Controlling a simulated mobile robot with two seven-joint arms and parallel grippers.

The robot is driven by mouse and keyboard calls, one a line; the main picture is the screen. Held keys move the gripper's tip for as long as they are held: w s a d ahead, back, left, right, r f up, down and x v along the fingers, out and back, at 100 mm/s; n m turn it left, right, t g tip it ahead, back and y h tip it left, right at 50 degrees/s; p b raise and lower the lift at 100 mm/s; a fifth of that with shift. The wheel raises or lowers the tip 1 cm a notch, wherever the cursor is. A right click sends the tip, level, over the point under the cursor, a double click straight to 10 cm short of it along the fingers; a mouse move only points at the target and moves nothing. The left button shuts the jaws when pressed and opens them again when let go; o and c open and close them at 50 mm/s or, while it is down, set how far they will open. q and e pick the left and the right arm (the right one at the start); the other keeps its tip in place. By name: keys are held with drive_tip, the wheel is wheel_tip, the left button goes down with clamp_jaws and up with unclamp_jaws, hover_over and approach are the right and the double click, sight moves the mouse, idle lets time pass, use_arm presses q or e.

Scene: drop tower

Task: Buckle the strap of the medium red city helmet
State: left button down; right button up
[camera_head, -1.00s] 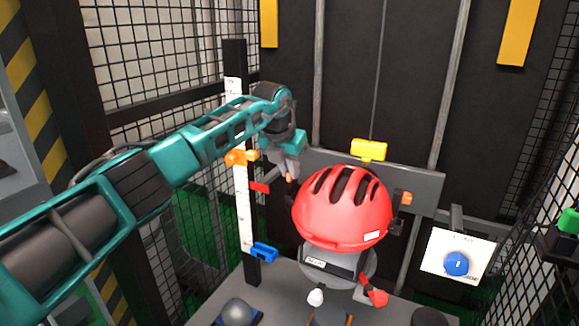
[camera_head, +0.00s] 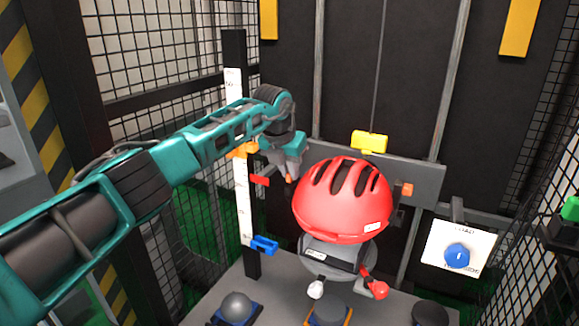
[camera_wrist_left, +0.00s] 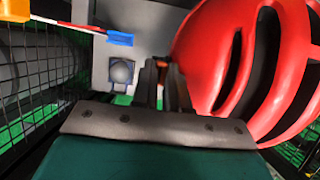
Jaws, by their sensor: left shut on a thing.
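The red helmet (camera_head: 343,203), with dark vents, sits on a grey headform (camera_head: 335,262) on a stand. It also fills the right of the left wrist view (camera_wrist_left: 215,45). My left gripper (camera_head: 290,174) is at the helmet's left side. Its fingers (camera_wrist_left: 160,85) are shut on a small orange piece (camera_wrist_left: 174,92), mostly hidden between them. A similar orange piece (camera_head: 406,189) shows at the helmet's right side. Below the front hang a white end (camera_head: 315,290) and a red end (camera_head: 376,289), apart; I cannot tell whether they belong to the strap. My right gripper is not in view.
A marked post (camera_head: 244,190) with orange, red and blue sliders stands left of the helmet. A yellow block (camera_head: 369,142) hangs on a cable behind. A panel with a blue knob (camera_head: 457,256) is at the right. Domed pieces (camera_head: 237,306) line the front. Mesh cage walls enclose the sides.

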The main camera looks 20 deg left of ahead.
use_arm(q)
drive_tip(key=shift+f, duration=0.5)
idle(0.3)
drive_tip(key=c, duration=1.1)
unclamp_jaws()
drive_tip(key=shift+d, duration=0.15)
drive_tip(key=v, duration=1.3)
drive_tip(key=shift+w+a+b, duration=0.1)
drive_tip(key=shift+a+b, duration=0.2)
drive_tip(key=shift+b, duration=0.1)
